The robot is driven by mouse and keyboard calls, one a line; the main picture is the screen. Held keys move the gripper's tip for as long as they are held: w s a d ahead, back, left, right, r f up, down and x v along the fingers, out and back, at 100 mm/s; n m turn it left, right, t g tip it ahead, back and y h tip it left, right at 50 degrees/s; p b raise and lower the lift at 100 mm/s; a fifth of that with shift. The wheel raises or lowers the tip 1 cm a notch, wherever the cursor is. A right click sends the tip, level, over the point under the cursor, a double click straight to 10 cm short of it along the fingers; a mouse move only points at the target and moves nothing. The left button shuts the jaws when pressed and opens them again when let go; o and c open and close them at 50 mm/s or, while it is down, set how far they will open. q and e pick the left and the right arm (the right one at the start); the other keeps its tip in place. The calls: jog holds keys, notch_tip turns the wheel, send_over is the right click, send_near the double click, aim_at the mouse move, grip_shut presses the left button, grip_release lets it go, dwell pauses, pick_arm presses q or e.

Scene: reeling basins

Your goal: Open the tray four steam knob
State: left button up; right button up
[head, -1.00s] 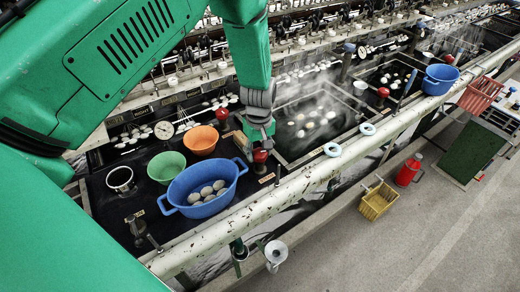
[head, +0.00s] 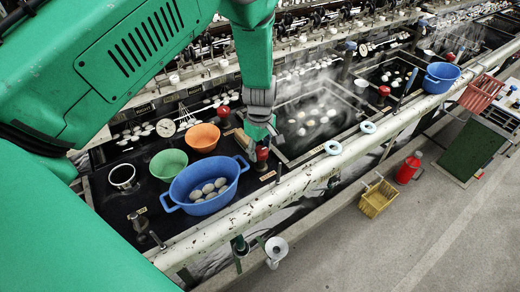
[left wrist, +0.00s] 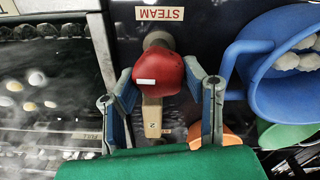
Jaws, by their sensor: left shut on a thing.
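The red steam knob (head: 262,154) stands on the dark panel right of the blue basin, at the near left corner of a steaming tray (head: 283,117). In the left wrist view the red knob (left wrist: 158,74) has a white mark on its left side and sits below a STEAM label (left wrist: 160,14). My left gripper (head: 263,146) reaches down onto it from above. Its fingers (left wrist: 165,80) are on both sides of the knob, shut on it. In the head view the gripper hides part of the knob. My right gripper is not in view.
A blue basin (head: 170,190) of cocoons, a green bowl (head: 168,166) and an orange bowl (head: 203,137) stand left of the knob. A pale rail (head: 300,185) runs along the front. Another red knob (head: 384,90) is farther right.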

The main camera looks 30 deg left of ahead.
aim_at(261, 150)
pick_arm(q)
jog(key=shift+d+f, duration=0.1)
jog(key=shift+d, duration=0.05)
jog(key=o, duration=1.1)
jog(key=shift+w+r, duration=0.1)
jog(key=shift+r, duration=0.25)
notch_tip(261, 150, up, 11)
jog(key=shift+r, duration=0.15)
